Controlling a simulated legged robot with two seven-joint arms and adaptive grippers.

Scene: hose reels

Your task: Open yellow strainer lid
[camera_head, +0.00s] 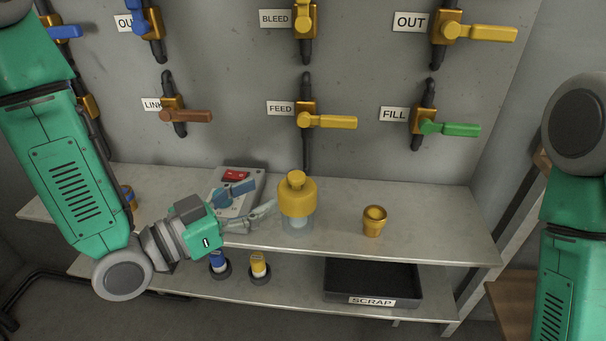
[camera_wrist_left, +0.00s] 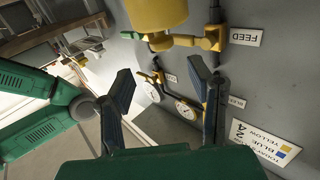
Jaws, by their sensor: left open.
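The yellow strainer lid (camera_head: 297,198), with a small knob on top, sits on a clear bowl (camera_head: 296,225) on the upper shelf. Its yellow body also shows at the top of the left wrist view (camera_wrist_left: 157,14). My left gripper (camera_head: 256,198) is open and empty just left of the strainer, its fingers pointing at it. The fingers look apart from the lid, though one tip is very near the strainer's side. In the left wrist view the gripper (camera_wrist_left: 163,82) has its two fingers spread wide with nothing between them. My right gripper is out of view; only its arm shows.
A grey box with a red switch (camera_head: 235,175) stands behind my left gripper. A brass cup (camera_head: 374,221) stands right of the strainer. Valves with a yellow FEED handle (camera_head: 328,121) are on the wall above. A SCRAP tray (camera_head: 371,300) and blue and yellow cartridges (camera_head: 259,265) are below.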

